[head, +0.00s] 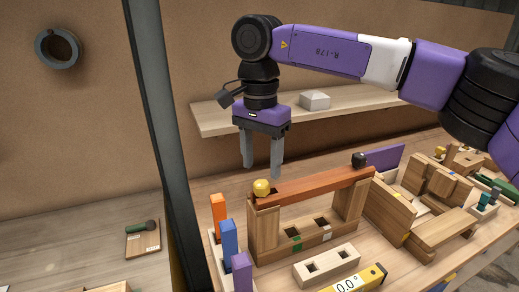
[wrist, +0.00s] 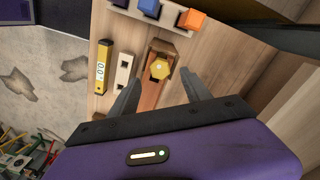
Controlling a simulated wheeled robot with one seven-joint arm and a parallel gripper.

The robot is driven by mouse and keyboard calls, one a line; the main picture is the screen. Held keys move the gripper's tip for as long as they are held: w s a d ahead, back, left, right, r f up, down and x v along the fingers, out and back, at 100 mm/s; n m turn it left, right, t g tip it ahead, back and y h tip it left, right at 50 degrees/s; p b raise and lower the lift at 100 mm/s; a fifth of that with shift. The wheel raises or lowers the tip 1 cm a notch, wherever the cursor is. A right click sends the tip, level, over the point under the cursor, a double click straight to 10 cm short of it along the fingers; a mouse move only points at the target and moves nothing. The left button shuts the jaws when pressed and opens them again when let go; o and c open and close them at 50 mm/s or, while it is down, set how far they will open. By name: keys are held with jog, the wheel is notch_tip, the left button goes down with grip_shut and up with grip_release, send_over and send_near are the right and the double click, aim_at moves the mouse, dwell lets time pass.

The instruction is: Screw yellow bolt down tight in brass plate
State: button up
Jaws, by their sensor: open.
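The yellow bolt (head: 261,188) has a faceted head and sits at the left end of a reddish-brown beam (head: 315,186). In the wrist view the bolt (wrist: 159,69) shows from above, near the end of the beam (wrist: 151,95). My gripper (head: 262,170) points down, open and empty, with its fingertips above and around the bolt's position. In the wrist view its fingers (wrist: 160,78) lie on either side of the bolt, apart from it. The bolt's shank is hidden. I cannot make out a brass plate.
A dark knob (head: 359,160) sits at the beam's right end. Orange (head: 219,216), blue (head: 229,240) and purple (head: 242,270) blocks stand left of the beam. A pale slotted block (head: 327,264) and a yellow level (head: 357,280) lie in front. A shelf (head: 225,115) is behind.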

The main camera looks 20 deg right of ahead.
aim_at(261, 183)
jog(key=shift+f, duration=2.75)
jog(key=shift+p, duration=0.3)
grip_shut()
